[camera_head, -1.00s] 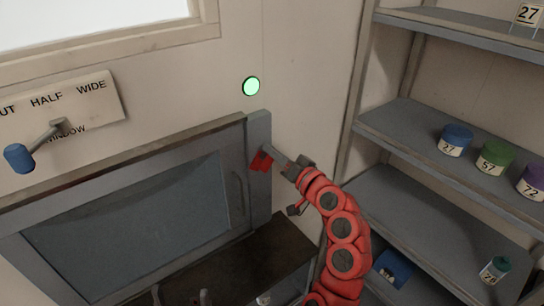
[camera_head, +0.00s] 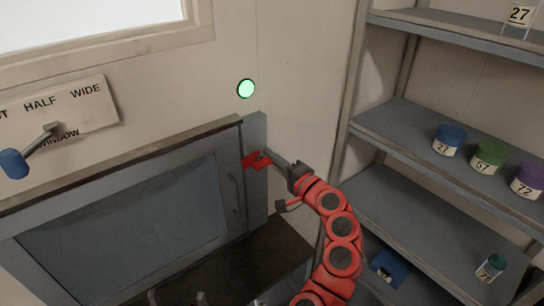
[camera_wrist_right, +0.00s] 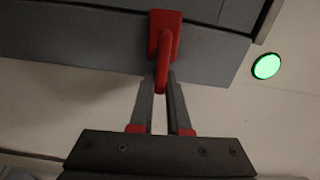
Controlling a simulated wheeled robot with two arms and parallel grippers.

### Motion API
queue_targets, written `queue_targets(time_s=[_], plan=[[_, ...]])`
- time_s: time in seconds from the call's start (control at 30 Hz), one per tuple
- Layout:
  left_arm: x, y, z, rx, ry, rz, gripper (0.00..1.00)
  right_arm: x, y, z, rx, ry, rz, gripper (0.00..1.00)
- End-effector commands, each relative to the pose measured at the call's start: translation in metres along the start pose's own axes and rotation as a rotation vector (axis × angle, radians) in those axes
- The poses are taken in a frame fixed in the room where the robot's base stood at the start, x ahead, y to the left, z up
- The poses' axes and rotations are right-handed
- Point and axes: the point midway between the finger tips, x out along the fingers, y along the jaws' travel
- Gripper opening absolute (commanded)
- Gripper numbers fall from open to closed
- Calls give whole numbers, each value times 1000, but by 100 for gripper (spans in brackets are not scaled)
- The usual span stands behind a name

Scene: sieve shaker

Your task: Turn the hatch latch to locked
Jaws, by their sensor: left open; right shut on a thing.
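The red hatch latch (camera_head: 252,161) is on the right part of the grey hatch frame, beside the dark hatch window. In the right wrist view the latch (camera_wrist_right: 162,35) has a red mount with a narrow red handle reaching toward my fingers. My right gripper (camera_head: 270,158) comes in from the right and is shut on the latch handle; its two fingers (camera_wrist_right: 162,82) lie either side of the handle's end. My left gripper (camera_head: 178,298) is open at the bottom edge, with only its fingertips showing. The hatch (camera_head: 130,215) looks closed.
A round green light (camera_head: 246,88) glows above the hatch. A window lever with a blue knob (camera_head: 14,163) is at the left. A grey shelf (camera_head: 395,135) with labelled jars stands close to my right arm. A dark ledge (camera_head: 270,250) lies below the hatch.

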Motion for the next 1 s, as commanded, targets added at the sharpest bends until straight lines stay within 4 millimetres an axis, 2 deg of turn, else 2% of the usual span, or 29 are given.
queue_targets(time_s=[0.3, 0.73, 0.77, 0.9, 1.0], plan=[[2, 0, 0, 0, 0, 0, 90, 0, 4, -1, 79, 2, 3, 0], [2, 0, 0, 0, 0, 0, 90, 0, 4, 0, 87, 1, 4, 0], [2, 0, 0, 0, 0, 0, 90, 0, 4, 0, 87, 1, 4, 19], [2, 0, 0, 0, 0, 0, 90, 0, 4, 0, 86, 1, 3, 44], [2, 0, 0, 0, 0, 0, 90, 0, 3, 0, 86, 1, 2, 45]])
